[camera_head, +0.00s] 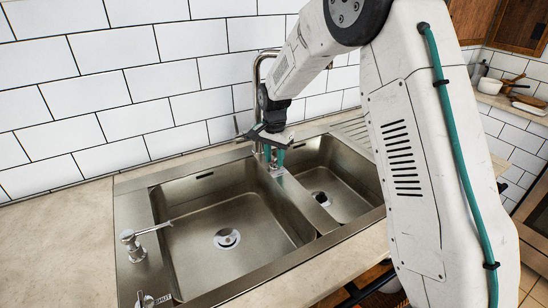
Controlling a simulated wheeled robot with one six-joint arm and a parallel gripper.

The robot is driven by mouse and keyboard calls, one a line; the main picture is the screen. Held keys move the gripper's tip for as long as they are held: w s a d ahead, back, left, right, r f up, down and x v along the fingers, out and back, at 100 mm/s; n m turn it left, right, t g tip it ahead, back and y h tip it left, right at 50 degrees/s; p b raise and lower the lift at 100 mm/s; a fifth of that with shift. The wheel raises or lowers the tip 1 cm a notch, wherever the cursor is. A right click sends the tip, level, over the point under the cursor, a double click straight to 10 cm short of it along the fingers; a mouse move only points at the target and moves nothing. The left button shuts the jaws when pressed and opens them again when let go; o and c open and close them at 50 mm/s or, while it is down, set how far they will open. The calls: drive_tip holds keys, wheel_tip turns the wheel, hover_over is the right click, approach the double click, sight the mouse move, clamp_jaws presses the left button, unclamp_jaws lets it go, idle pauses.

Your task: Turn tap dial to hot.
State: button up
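The chrome tap (257,72) rises behind the sink's rear edge, and its tall curved spout shows beside my arm. Its lower part is mostly hidden behind my gripper. A thin dark piece (237,126), perhaps a lever, sticks up just left of my gripper. I cannot make out the dial or its hot mark. My gripper (274,155) points down in front of the tap, over the rear of the divider between the basins. Its two teal fingertips show a small gap with nothing visible held between them. I cannot tell whether it touches the tap.
A steel double sink has a large left basin (190,215) and a smaller right basin (345,190). A chrome fixture with a thin spout (133,243) and a small knob (147,300) stand at its left edge. Bare counter (55,245) lies left. A tiled wall is close behind.

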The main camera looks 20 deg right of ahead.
sight(274, 160)
wheel_tip(274, 160, up, 8)
drive_tip(key=shift+f, duration=0.1)
idle(0.4)
drive_tip(key=shift+n, duration=0.3)
drive_tip(key=s+d+r+n, duration=0.1)
drive_tip(key=s+r+n, duration=0.2)
drive_tip(key=s, duration=1.1)
drive_tip(key=s+d+r+n+t, duration=0.1)
drive_tip(key=s+r+n, duration=0.2)
drive_tip(key=s, duration=1.1)
drive_tip(key=s+d+r+n, duration=0.1)
drive_tip(key=s+r+n, duration=0.2)
drive_tip(key=s, duration=1.1)
drive_tip(key=shift+s+d+r, duration=0.15)
drive_tip(key=shift+d+r, duration=0.2)
drive_tip(key=shift+r, duration=0.75)
